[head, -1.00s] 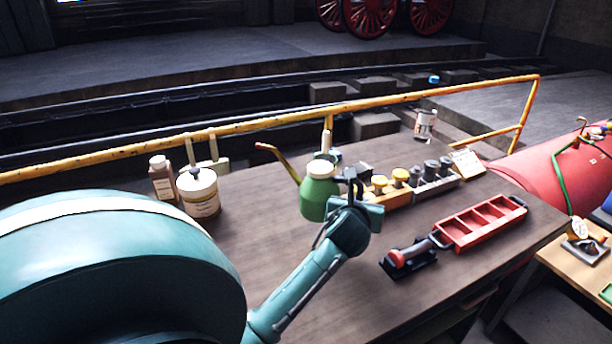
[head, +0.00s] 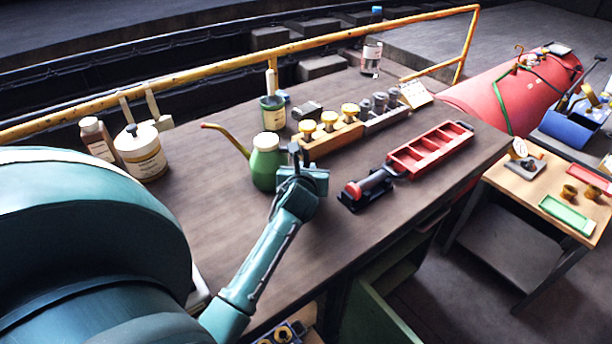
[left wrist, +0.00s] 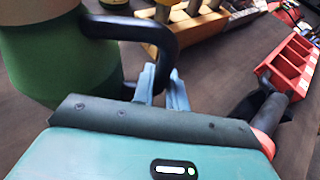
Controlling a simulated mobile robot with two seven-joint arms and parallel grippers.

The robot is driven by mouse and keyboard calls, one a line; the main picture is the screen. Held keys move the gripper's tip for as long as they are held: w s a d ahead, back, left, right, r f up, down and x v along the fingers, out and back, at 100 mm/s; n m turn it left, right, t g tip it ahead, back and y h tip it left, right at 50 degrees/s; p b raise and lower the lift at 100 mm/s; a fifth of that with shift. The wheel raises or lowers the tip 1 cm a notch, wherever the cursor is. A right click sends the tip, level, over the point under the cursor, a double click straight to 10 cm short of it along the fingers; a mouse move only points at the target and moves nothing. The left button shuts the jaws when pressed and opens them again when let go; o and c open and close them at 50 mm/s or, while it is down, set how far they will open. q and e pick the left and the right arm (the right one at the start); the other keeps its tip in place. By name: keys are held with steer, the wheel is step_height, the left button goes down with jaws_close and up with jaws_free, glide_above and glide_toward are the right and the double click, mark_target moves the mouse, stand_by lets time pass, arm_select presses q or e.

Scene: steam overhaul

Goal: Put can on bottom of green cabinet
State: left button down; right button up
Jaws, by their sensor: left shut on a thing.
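The can (head: 265,168) is green with a cream top and a long thin spout pointing left. It appears upright at the workbench top; I cannot tell whether its base touches the wood. My left gripper (head: 296,158) is at its right side, shut on its black handle. In the left wrist view the fingers (left wrist: 163,88) close around the dark handle (left wrist: 140,27), with the can's green body (left wrist: 45,55) at the left. The green cabinet (head: 378,308) shows below the bench, its door partly in view; its bottom is mostly hidden. My right gripper is not in view.
A yellow rail (head: 210,75) runs behind. A small table (head: 520,190) stands right.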

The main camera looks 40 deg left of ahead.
arm_select(q)
steer(key=shift+f, duration=0.15)
steer(key=c, duration=1.8)
jaws_free()
steer(key=shift+f, duration=0.15)
steer(key=o, duration=0.4)
